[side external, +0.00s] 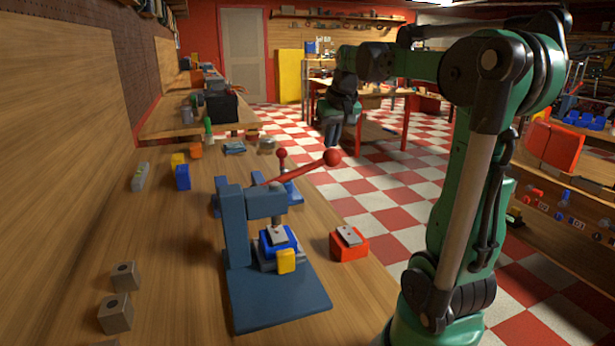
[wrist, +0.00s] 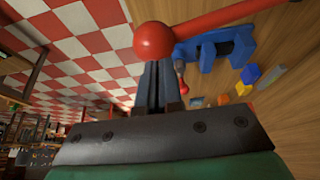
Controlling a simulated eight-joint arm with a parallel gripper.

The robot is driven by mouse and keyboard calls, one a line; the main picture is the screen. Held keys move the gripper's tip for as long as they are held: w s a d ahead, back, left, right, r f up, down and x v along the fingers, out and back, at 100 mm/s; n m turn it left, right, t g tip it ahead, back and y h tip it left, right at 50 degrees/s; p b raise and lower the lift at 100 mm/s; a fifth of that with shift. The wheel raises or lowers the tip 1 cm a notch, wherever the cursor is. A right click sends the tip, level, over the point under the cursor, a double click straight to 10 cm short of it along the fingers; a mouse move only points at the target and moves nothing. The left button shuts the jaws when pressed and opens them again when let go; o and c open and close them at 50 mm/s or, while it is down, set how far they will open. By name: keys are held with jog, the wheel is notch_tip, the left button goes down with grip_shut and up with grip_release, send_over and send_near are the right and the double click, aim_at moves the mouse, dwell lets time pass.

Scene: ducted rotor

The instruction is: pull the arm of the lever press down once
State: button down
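The lever press (side external: 234,227) stands on a dark blue base plate on the wooden bench in the side view. Its red arm (side external: 300,171) slopes up to the right and ends in a red ball (side external: 332,157). In the wrist view the ball (wrist: 153,40) is large, just beyond my fingertips, with the red arm (wrist: 220,20) running off to the right. My gripper (side external: 332,138) points down over the ball's area in the side view. Its fingers (wrist: 156,68) look closed together with nothing between them. I cannot tell whether they touch the ball.
A blue block with a grey plate (side external: 278,238) and a yellow block (side external: 286,261) are under the press. A red block with a grey plate (side external: 349,244) sits right of it. A smaller blue device with a red ball (side external: 281,154) stands behind. Grey blocks (side external: 115,312) lie front left.

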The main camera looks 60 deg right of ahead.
aim_at(336, 151)
jog(key=shift+f, duration=0.2)
jog(key=shift+s+d+f, duration=0.15)
jog(key=shift+s+f, duration=0.05)
jog(key=shift+f, duration=0.85)
jog(key=shift+d+f, duration=0.1)
jog(key=shift+f, duration=0.95)
